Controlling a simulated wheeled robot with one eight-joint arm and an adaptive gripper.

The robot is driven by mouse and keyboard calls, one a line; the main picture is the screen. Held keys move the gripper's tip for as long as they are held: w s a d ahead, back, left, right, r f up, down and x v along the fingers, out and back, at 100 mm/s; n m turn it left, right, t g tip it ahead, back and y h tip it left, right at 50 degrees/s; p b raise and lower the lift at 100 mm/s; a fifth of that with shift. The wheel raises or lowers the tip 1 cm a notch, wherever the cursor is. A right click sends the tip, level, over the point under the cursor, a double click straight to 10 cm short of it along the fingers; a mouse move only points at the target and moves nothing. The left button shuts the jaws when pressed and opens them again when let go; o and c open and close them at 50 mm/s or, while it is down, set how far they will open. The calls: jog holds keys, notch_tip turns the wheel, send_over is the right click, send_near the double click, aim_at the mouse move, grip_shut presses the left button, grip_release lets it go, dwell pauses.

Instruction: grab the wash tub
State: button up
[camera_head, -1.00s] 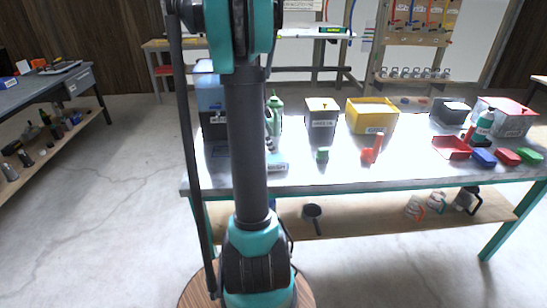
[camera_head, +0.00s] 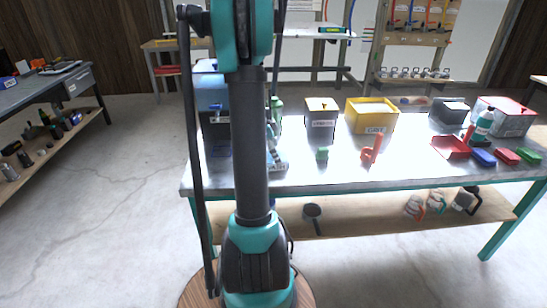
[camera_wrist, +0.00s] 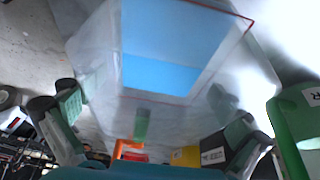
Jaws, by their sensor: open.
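The wash tub appears to be the translucent, pale container with blue inside (camera_wrist: 165,60), filling the upper middle of the wrist view. In the head view its blue side (camera_head: 211,98) shows at the left end of the metal table, partly hidden by my arm. My gripper (camera_wrist: 150,125) is open, with dark fingers and green pads at the left and right of the wrist view. The near part of the tub lies ahead of and between the fingers. I cannot tell whether they touch it. In the head view my gripper is mostly hidden behind my arm.
A green bottle (camera_wrist: 298,115) stands close to my right finger in the wrist view. The front table edge is mostly clear.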

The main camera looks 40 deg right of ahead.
jog(key=shift+f, duration=0.25)
dwell(0.3)
jog(key=c, duration=1.4)
jog(key=shift+o, duration=0.2)
